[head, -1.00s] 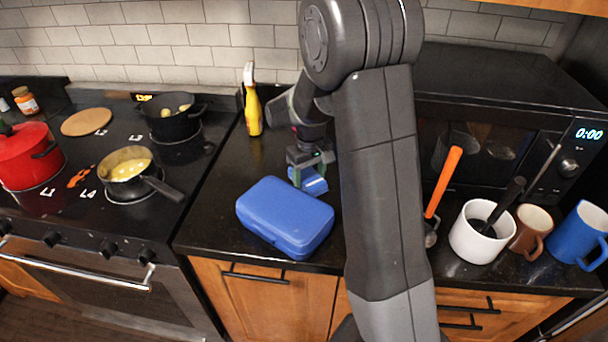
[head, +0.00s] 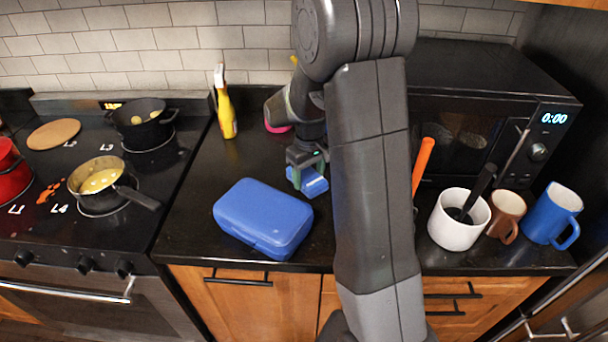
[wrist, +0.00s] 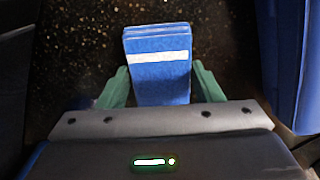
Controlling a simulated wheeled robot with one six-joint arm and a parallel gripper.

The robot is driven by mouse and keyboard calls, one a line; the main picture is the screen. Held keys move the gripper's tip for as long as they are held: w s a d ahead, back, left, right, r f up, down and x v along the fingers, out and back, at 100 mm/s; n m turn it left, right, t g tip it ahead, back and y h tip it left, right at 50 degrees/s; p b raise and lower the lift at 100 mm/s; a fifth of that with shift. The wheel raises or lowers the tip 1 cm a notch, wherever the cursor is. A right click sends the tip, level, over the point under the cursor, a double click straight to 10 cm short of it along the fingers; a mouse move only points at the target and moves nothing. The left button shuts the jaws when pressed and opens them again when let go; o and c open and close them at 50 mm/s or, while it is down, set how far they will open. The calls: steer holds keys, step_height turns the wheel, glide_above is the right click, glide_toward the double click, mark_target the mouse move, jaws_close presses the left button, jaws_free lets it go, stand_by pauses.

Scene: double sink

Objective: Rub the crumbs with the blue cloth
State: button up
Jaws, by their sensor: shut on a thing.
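My gripper (head: 307,170) is shut on the blue cloth (head: 313,187), a folded blue block with a white stripe. In the wrist view the cloth (wrist: 158,80) sits between the two green fingers, over the dark speckled counter. Whether it touches the counter I cannot tell. Orange-red bits that look like the crumbs (head: 48,190) lie on the black stove top, left of the yellow-filled pan and far to the left of my gripper. My arm hides part of the counter.
A blue lunch box (head: 262,217) stands close to the left of the cloth. A yellow spray bottle (head: 227,115) is behind it. The pan (head: 104,180) has its handle pointing right. A white mug (head: 450,228) and the microwave (head: 465,125) are to the right.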

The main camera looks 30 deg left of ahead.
steer(key=shift+r+p, duration=2.15)
steer(key=shift+r, duration=0.9)
steer(key=shift+r, duration=0.1)
steer(key=shift+r+p, duration=1.1)
steer(key=shift+r, duration=0.35)
steer(key=shift+f, duration=0.1)
